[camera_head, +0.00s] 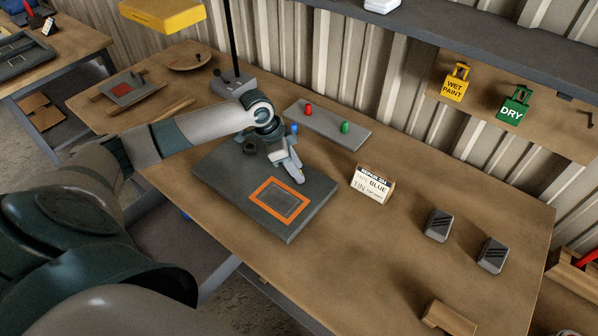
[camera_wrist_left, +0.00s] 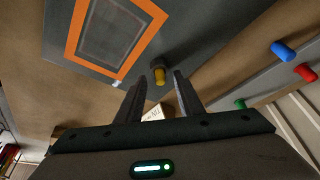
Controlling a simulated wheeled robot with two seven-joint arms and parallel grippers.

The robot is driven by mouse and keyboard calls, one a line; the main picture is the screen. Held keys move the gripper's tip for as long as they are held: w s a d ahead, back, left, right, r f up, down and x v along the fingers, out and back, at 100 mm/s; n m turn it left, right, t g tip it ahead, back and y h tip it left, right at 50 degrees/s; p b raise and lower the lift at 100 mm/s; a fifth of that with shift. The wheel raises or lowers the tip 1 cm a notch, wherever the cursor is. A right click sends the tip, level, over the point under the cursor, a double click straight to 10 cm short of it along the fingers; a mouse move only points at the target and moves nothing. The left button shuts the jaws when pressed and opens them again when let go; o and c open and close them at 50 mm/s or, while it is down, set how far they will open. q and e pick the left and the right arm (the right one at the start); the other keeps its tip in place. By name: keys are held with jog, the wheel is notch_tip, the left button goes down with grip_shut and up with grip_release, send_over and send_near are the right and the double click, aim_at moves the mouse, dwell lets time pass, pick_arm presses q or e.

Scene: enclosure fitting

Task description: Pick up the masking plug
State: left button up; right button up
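In the head view my left gripper (camera_head: 297,175) is low over the panel (camera_head: 225,172), just behind the orange frame (camera_head: 258,197), and the yellow plug is hidden there. Red (camera_head: 308,109), green (camera_head: 345,127) and blue (camera_head: 294,128) plugs are at the grey strip (camera_head: 326,126). My right gripper is out of view.
A white card (camera_head: 372,184) stands right of the panel. Two dark grey blocks (camera_head: 438,225) (camera_head: 491,255) and a wooden block (camera_head: 449,318) are further right. A lamp pole (camera_head: 232,45) rises behind my left arm. The front right tabletop is mostly clear.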

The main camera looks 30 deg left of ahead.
pick_arm(q)
jog(key=shift+f, duration=0.15)
jog(key=shift+c, duration=0.3)
grip_shut()
jog(key=shift+r, duration=0.2)
jog(key=shift+r+b, duration=0.65)
notch_tip(320, 180, up, 2)
jog(key=shift+d+r+b, duration=0.15)
jog(key=shift+r+b, duration=0.1)
jog(key=shift+b, duration=0.4)
jog(key=s+d+r+b, duration=0.3)
jog(key=s+d+r, duration=0.3)
jog(key=d, duration=0.3)
jog(key=shift+s+r, duration=0.35)
jog(key=shift+r, duration=0.1)
jog(key=shift+d, duration=0.1)
